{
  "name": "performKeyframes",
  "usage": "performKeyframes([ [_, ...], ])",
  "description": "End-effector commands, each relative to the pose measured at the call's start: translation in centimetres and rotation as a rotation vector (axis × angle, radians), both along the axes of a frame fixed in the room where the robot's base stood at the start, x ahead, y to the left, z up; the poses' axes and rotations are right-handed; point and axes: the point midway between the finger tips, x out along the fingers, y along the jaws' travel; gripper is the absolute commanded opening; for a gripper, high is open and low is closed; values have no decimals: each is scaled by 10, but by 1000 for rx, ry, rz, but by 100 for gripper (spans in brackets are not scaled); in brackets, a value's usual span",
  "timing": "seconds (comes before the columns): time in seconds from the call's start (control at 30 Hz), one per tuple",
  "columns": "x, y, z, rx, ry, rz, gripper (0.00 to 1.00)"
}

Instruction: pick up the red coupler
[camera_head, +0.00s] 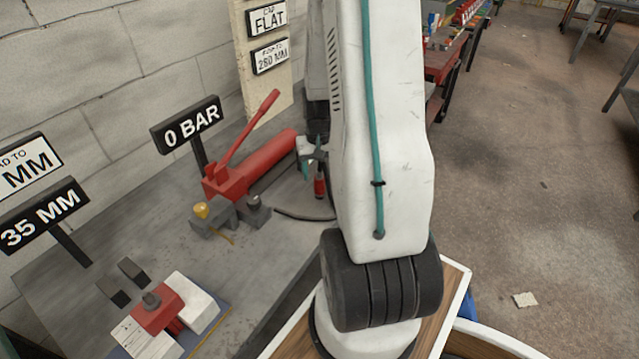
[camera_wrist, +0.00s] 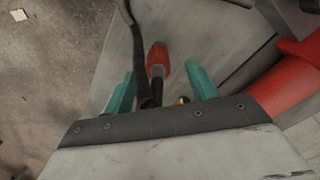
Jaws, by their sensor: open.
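The red coupler (camera_head: 319,186) hangs or stands at the right end of the red hand pump, beside my white arm in the head view. In the wrist view the red coupler (camera_wrist: 158,57) lies ahead of and between my two teal fingertips, with a dark hose close beside it. My gripper (camera_wrist: 160,85) is open, and nothing is clasped between its fingers. In the head view my gripper (camera_head: 312,160) is partly hidden behind my arm, close to the coupler. Whether a finger touches the coupler cannot be told.
The red pump (camera_head: 250,168) with its raised lever lies on the grey bench beside the coupler. A "0 BAR" sign (camera_head: 187,124) stands behind it. A black hose (camera_head: 305,216) runs along the bench. A red and white fixture (camera_head: 160,310) sits at the front left.

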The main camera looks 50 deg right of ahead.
Motion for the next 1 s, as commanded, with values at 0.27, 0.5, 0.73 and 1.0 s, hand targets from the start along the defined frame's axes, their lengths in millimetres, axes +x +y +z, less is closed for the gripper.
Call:
performKeyframes([
  [0.27, -1, -4, -40, 2, 2, 1, 57],
  [0.5, -1, -4, -49, 0, 0, 1, 57],
  [0.73, -1, -4, -49, 0, 0, 1, 24],
  [1.0, -1, -4, -49, 0, 0, 1, 4],
])
